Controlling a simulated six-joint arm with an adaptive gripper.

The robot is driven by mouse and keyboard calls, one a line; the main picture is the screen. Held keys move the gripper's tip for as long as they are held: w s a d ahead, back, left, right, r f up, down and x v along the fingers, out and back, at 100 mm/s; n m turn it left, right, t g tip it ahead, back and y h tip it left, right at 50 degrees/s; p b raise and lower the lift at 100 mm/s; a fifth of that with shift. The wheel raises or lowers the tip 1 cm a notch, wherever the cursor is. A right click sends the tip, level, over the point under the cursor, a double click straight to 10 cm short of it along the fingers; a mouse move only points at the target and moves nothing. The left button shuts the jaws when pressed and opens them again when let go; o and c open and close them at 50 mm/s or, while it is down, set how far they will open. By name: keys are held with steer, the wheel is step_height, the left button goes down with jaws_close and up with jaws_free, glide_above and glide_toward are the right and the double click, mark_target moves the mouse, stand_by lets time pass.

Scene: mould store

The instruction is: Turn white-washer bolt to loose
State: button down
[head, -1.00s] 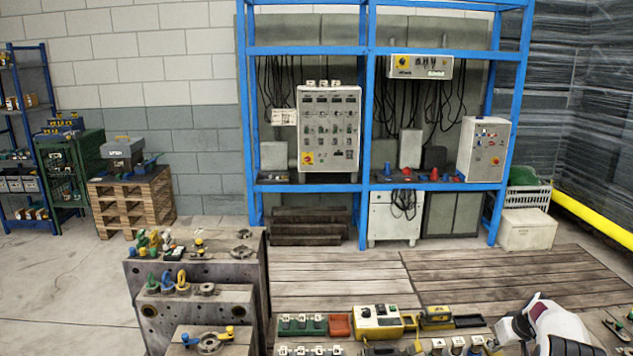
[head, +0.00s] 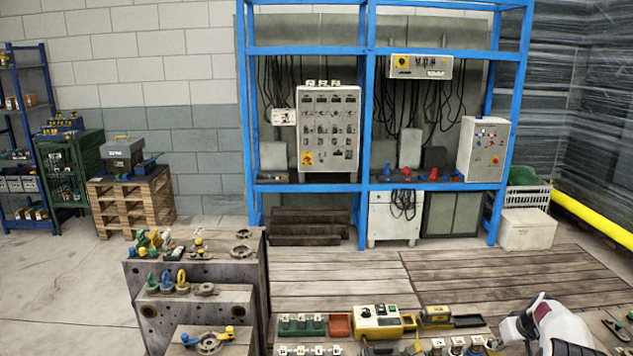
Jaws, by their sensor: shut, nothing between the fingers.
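The head view is the only view. I cannot pick out a bolt with a white washer in it. Small fittings (head: 458,346) with pale tops stand along the bottom edge of the bench, too small and cut off to identify. The white end part of my arm shows at the bottom right, over the bench. My gripper's fingers are not visible; the frame's lower edge cuts the arm off.
Worn steel mould blocks (head: 205,272) with coloured eyebolts stand at the lower left. A yellow-grey control box (head: 379,322), a red tray (head: 340,325) and a green block (head: 302,326) sit on the bench. A blue rack (head: 367,120) stands behind; wooden decking (head: 480,275) lies clear between.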

steer(key=shift+w+d, duration=0.2)
steer(key=shift+d, duration=0.25)
stand_by(0.6)
steer(key=shift+s+d, duration=0.15)
steer(key=shift+s, duration=0.3)
steer(key=shift+r, duration=0.1)
stand_by(0.3)
steer(key=shift+r, duration=2.9)
steer(key=a, duration=0.1)
steer(key=a+r, duration=0.1)
steer(key=shift+w+a, duration=0.15)
steer(key=shift+a, duration=0.15)
steer(key=shift+f, duration=0.1)
steer(key=shift+f, duration=3.35)
